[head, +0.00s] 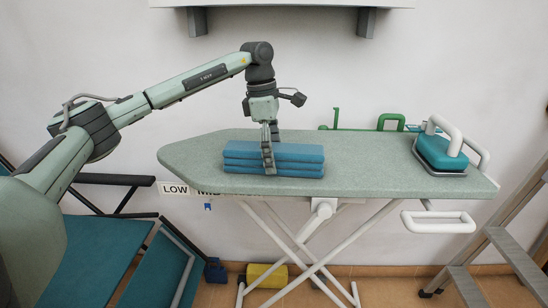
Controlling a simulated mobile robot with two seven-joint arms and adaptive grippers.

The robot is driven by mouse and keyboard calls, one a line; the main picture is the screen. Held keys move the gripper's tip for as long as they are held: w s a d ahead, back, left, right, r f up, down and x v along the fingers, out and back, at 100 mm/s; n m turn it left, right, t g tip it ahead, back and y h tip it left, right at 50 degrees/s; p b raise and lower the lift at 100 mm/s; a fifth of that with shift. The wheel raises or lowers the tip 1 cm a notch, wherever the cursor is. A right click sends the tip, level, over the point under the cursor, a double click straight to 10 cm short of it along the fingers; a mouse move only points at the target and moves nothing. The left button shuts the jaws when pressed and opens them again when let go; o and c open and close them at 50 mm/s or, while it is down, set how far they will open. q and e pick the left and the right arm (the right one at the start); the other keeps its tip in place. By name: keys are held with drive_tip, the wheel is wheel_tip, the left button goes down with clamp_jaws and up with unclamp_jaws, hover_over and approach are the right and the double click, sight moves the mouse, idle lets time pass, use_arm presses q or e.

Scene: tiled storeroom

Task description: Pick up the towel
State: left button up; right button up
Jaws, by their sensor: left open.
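The towel (300,159) is blue, folded in several layers, and lies flat on the green-grey top of the ironing board (370,160), left of its middle. My left gripper (268,158) points down from above onto the left-middle part of the towel. One finger shows in front of the towel's front face and the other is largely hidden behind. The gripper is open, with the towel between or under its fingers; contact cannot be told. My right gripper is out of view.
A teal iron (440,152) with a white handle stands at the board's right end. Green tubing (390,122) shows behind the board. A shelf (285,3) hangs on the wall above. A ladder (510,240) stands at right, a teal folding chair (155,270) at lower left.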

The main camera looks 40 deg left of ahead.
use_arm(q)
drive_tip(key=shift+f, duration=0.25)
drive_tip(key=c, duration=1.4)
drive_tip(key=shift+r, duration=0.1)
